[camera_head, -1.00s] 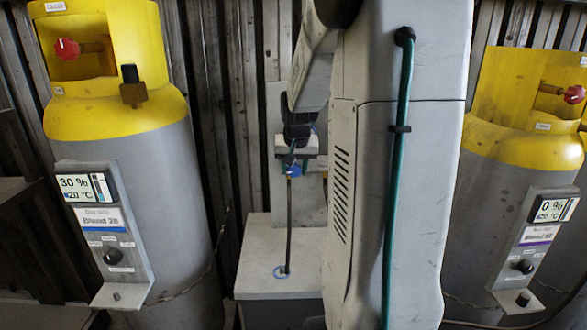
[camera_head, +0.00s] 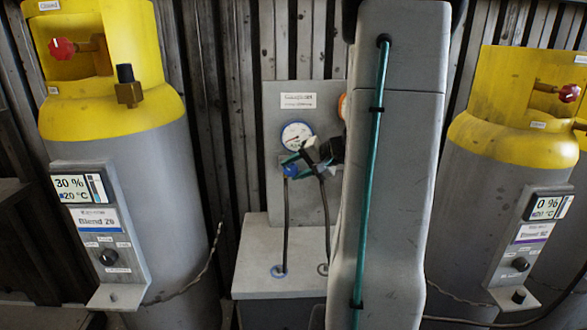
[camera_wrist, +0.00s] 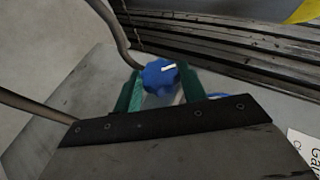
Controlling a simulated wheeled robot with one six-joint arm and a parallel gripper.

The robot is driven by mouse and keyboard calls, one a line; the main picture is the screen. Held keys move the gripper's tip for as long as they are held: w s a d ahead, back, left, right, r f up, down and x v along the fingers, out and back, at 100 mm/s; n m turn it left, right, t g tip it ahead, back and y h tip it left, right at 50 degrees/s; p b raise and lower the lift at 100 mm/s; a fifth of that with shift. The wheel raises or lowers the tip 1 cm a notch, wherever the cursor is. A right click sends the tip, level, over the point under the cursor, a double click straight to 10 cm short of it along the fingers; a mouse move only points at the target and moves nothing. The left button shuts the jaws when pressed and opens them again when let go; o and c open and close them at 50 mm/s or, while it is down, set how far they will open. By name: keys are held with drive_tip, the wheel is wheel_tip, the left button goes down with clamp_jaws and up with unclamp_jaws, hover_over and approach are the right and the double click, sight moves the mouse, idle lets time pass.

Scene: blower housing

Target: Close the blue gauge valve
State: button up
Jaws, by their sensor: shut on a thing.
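The blue gauge valve knob (camera_head: 291,170) is on the grey upright gauge panel (camera_head: 315,205), just below a round white gauge (camera_head: 297,136). In the wrist view, the blue knob (camera_wrist: 160,77) has a white mark on its rim and sits between the green fingers. My gripper (camera_wrist: 161,84) is shut on it, one finger on each side. In the head view, my gripper (camera_head: 291,164) reaches the knob from the right. My arm hides the right part of the panel, where only an orange edge (camera_head: 342,106) shows.
Dark hoses (camera_head: 286,225) run from the panel down to a grey box top (camera_head: 252,250). A grey and yellow cylinder (camera_head: 160,190) stands at the left and another (camera_head: 480,180) at the right. A corrugated wall (camera_head: 215,110) is behind.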

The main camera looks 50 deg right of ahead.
drive_tip(key=t+y, duration=0.1)
drive_tip(key=t, duration=0.1)
drive_tip(key=f+m+t+y, duration=0.1)
drive_tip(key=shift+s+t, duration=0.15)
drive_tip(key=shift+t, duration=0.25)
drive_tip(key=shift+f+m+t+y, duration=0.1)
drive_tip(key=shift+m+t+y, duration=0.35)
drive_tip(key=shift+t, duration=0.5)
drive_tip(key=shift+f+m+t+y, duration=0.1)
drive_tip(key=shift+m+t+y, duration=0.15)
drive_tip(key=shift+m+t, duration=0.5)
drive_tip(key=shift+t, duration=0.3)
drive_tip(key=o, duration=1)
drive_tip(key=shift+r, duration=0.1)
drive_tip(key=shift+c, duration=0.2)
drive_tip(key=v, duration=0.7)
drive_tip(key=shift+s, duration=0.4)
drive_tip(key=shift+d, duration=0.1)
